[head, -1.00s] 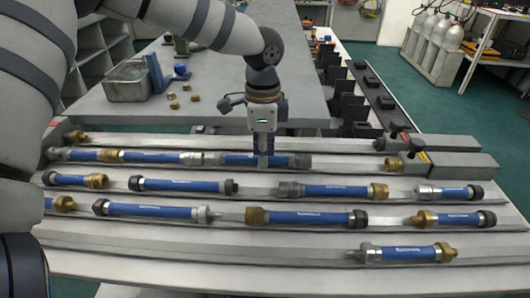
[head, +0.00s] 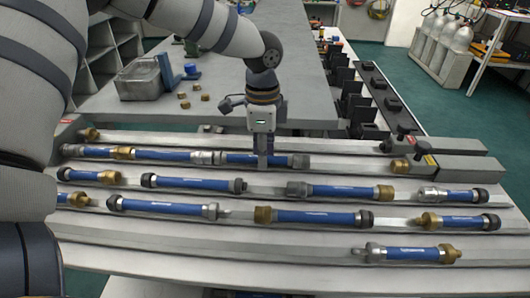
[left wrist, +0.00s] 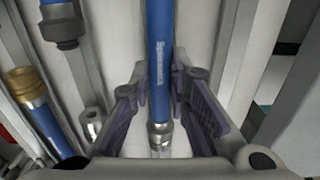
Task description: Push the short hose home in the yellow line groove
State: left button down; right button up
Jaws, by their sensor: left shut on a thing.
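My left gripper (head: 263,163) points down at the back row of hoses and is shut on a blue hose (head: 246,159). This hose lies along the back groove, with a silver fitting at its left end and a dark grey one at its right. Its left end is at the silver end of another blue hose (head: 163,155); I cannot tell whether they are fully joined. In the left wrist view the held hose (left wrist: 159,50) runs between the purple-padded fingers (left wrist: 165,105), its silver fitting (left wrist: 160,135) nearest the camera. My right gripper is out of view.
Several other blue hoses lie in the rows in front, including one in the second row (head: 193,184) and one in the nearest row (head: 410,254). A brass fitting (head: 399,166) sits at the right end block. A yellow label (head: 431,160) marks that block. A metal tray (head: 139,82) stands behind.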

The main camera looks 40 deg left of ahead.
pick_arm(q)
jog(key=shift+s+a, duration=0.15)
jog(key=shift+a, duration=0.1)
jog(key=c, duration=1.4)
grip_release()
jog(key=shift+c, duration=0.2)
notch_tip(320, 180, up, 12)
